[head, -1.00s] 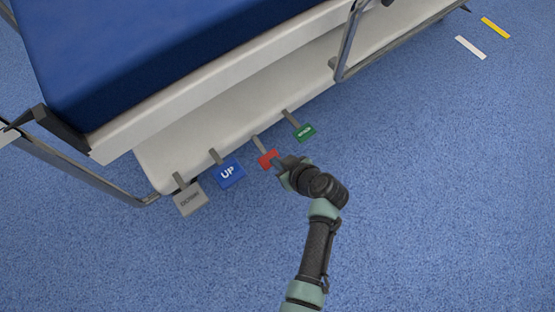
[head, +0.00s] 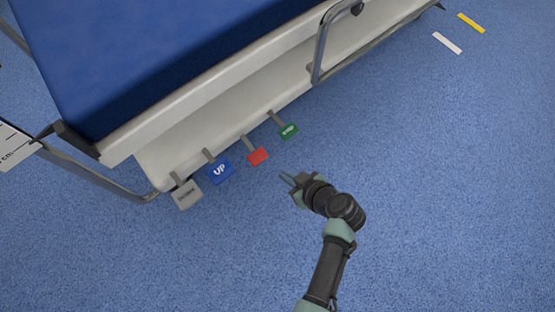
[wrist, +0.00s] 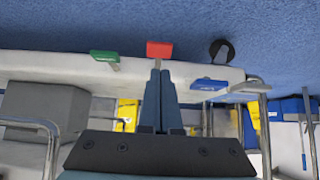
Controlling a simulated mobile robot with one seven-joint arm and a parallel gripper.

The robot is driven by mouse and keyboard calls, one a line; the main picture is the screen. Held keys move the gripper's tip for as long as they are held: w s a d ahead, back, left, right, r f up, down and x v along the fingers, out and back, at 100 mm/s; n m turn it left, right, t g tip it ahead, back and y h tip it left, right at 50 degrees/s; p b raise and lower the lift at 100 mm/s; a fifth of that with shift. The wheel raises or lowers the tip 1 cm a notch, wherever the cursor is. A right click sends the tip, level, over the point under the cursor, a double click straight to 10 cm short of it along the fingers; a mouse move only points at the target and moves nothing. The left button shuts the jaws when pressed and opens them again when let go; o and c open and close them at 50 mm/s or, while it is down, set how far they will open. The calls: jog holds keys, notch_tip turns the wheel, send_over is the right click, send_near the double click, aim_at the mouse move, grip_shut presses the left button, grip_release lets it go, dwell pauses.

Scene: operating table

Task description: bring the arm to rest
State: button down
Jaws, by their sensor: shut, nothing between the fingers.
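My gripper (head: 287,177) is shut and empty, over the blue floor to the right of the pedals in the head view. Its two fingers lie side by side in the wrist view (wrist: 160,95). The red pedal (head: 258,156) is closest to the fingertips, with a visible gap in the head view. It also shows just beyond the fingertips in the wrist view (wrist: 159,50). The green pedal (head: 288,131), the blue UP pedal (head: 220,171) and the grey pedal (head: 187,194) stick out from the table base.
The operating table (head: 200,105) with its blue mattress (head: 160,50) fills the upper left. A metal rail (head: 319,50) stands at its side. The blue floor (head: 440,180) to the right is clear, with white (head: 447,43) and yellow (head: 471,23) strips at the top right.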

jog(key=shift+s+d+r, duration=0.2)
jog(key=shift+s+d, duration=0.1)
jog(key=shift+s, duration=0.1)
dwell(0.3)
jog(key=w+d+r+t+h+p, duration=0.2)
jog(key=w+r, duration=0.6)
jog(key=r, duration=0.4)
jog(key=w+r+m+t+h+p, duration=0.15)
jog(key=w+r+t, duration=0.3)
jog(key=r, duration=1.35)
jog(key=w+r+m+t+h+p, duration=0.1)
jog(key=w+r+t+p, duration=0.35)
jog(key=r, duration=1.45)
jog(key=s+a+r+m+t+p, duration=0.1)
jog(key=s+a+r+t, duration=0.1)
jog(key=r, duration=1)
jog(key=s+a+r+m+t+p, duration=0.1)
jog(key=s+a+r+t, duration=0.15)
jog(key=r, duration=0.95)
jog(key=s+a+r+m+t+p, duration=0.25)
jog(key=s+r+t, duration=0.25)
jog(key=s+r, duration=0.85)
notch_tip(320, 180, up, 39)
jog(key=w+p, duration=0.1)
jog(key=p, duration=3.6)
jog(key=shift+w+h, duration=0.35)
jog(key=shift+w, duration=0.05)
